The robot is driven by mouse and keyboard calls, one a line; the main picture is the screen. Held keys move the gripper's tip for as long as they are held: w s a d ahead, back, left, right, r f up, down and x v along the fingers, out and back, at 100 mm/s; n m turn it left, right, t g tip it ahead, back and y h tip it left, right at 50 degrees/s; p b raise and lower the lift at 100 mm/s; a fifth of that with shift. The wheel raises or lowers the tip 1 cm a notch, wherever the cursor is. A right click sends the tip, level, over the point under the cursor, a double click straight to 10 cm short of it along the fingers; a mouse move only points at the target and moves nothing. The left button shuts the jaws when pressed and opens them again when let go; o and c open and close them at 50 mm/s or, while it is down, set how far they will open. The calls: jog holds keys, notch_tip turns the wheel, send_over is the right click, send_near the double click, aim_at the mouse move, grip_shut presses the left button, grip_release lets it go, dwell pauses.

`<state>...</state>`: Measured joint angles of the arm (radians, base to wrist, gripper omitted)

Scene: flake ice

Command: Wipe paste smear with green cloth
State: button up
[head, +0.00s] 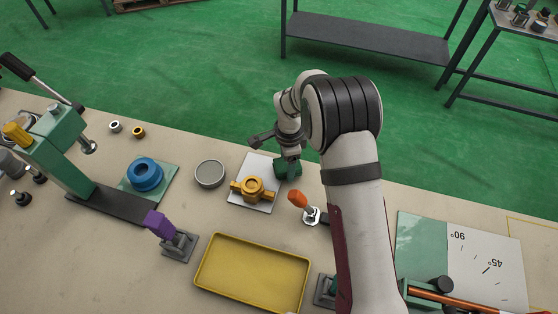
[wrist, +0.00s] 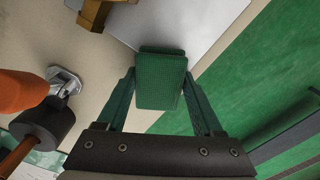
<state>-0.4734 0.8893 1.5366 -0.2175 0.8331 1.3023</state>
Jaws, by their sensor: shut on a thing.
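My gripper (wrist: 161,90) is shut on the green cloth (wrist: 162,68), a folded textured pad between its two green fingers in the wrist view. In the head view the cloth (head: 287,169) is a dark green patch under my wrist, at the far edge of the bench. It is just right of a light grey plate (head: 247,201) that carries a yellow-orange fitting (head: 254,187). I cannot tell whether the cloth touches the bench or the plate. I see no paste smear in either view; the arm and cloth may hide it.
An orange-handled toggle clamp (head: 300,201) stands close to the cloth on the near side. A yellow tray (head: 254,272), a purple-handled clamp (head: 160,226), a round grey dish (head: 209,174) and a blue ring part (head: 146,174) lie to the left. A green press (head: 59,151) stands far left.

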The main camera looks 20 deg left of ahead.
jog(key=shift+d, duration=0.2)
jog(key=shift+r, duration=3.55)
